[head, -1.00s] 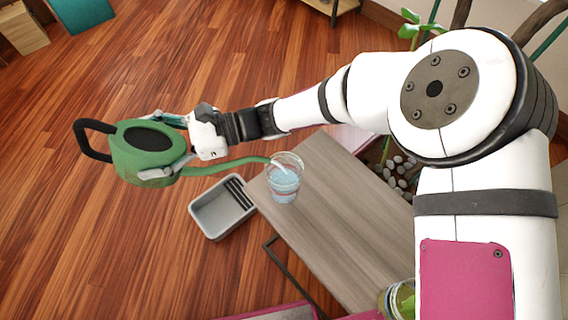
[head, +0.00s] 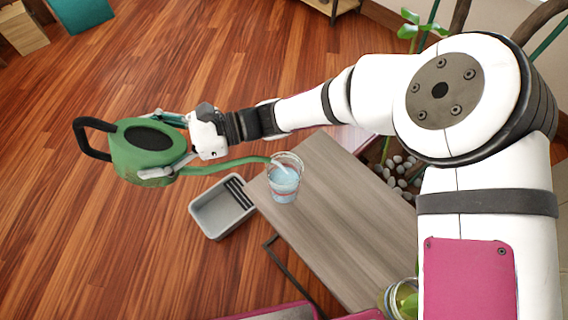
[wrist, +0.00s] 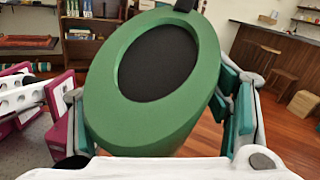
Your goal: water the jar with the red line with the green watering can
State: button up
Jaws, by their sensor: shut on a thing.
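The green watering can (head: 140,165) has a black handle on its left and a dark round top opening. My gripper (head: 172,146) is shut on its body and holds it in the air, left of the table. The can also fills the middle of the wrist view (wrist: 150,85), between the finger pads. Its long green spout reaches right to the mouth of a clear jar (head: 284,180). A pale stream shows inside the jar, above bluish water. A reddish line shows low on the jar's side.
A grey bin (head: 221,209) with dark slats stands left of the table, below the spout. Another glass with green contents (head: 402,297) is at the table's lower right, partly hidden by my arm.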

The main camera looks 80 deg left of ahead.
dwell(0.5)
jog(key=f+t+p, duration=0.1)
jog(key=f+t, duration=0.1)
jog(key=f+m+t+p, duration=0.1)
jog(key=f+p, duration=0.1)
jog(key=f, duration=0.1)
jog(key=shift+s+f+t, duration=0.2)
jog(key=shift+t, duration=0.2)
jog(key=shift+f, duration=0.3)
jog(key=shift+s+a+r+p, duration=0.3)
jog(key=shift+s+r+p, duration=0.35)
jog(key=shift+s, duration=0.6)
jog(key=shift+s+a+r+p, duration=0.4)
jog(key=shift+s+r, duration=0.3)
jog(key=shift+s, duration=0.6)
jog(key=shift+s+a+r+p, duration=0.25)
jog(key=shift+s+r+p, duration=0.4)
jog(key=shift+s, duration=0.6)
